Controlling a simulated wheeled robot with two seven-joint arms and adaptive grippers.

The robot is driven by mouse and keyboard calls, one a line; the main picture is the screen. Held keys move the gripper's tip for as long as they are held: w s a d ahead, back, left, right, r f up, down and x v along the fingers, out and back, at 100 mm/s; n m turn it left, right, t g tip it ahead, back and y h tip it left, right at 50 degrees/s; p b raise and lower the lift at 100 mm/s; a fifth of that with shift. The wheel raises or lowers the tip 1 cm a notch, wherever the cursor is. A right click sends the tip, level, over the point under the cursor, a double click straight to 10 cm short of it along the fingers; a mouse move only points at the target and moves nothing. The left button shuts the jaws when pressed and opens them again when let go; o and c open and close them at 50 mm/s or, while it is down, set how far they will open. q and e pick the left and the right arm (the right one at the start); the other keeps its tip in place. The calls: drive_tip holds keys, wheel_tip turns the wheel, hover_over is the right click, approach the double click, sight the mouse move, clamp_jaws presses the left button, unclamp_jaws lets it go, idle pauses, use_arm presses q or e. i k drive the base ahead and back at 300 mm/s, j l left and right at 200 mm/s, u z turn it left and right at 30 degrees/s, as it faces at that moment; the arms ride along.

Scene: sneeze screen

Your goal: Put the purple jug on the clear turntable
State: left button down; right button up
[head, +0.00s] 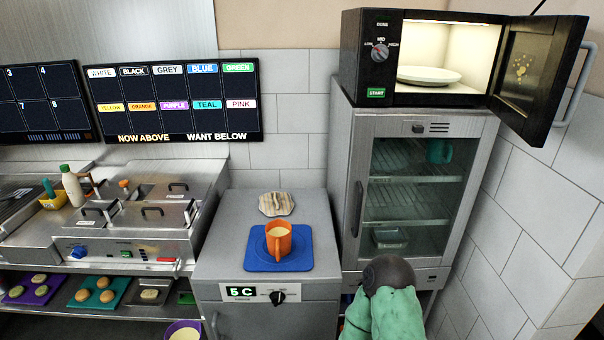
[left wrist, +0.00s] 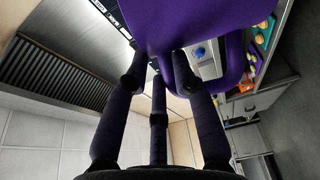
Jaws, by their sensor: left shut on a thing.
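The purple jug (left wrist: 195,28) fills the top of the left wrist view, with its looped handle hanging among the fingers. My left gripper (left wrist: 160,85) is shut on the jug at its handle. In the head view a purple rim with pale contents (head: 185,332), which looks like this jug, shows at the bottom edge. The left gripper does not show there. A pale round turntable (head: 428,75) lies inside the lit microwave (head: 410,45); I cannot tell whether it is clear.
The microwave door (head: 540,75) stands open to the right. Below is a glass-door cabinet (head: 415,190). An orange jug (head: 279,242) stands on a blue mat (head: 255,262) on the grey unit. A dark round shape with green forms (head: 385,310) is at the bottom.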

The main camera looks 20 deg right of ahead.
sight(422, 74)
drive_tip(key=k+z, duration=0.1)
drive_tip(key=z, duration=1.15)
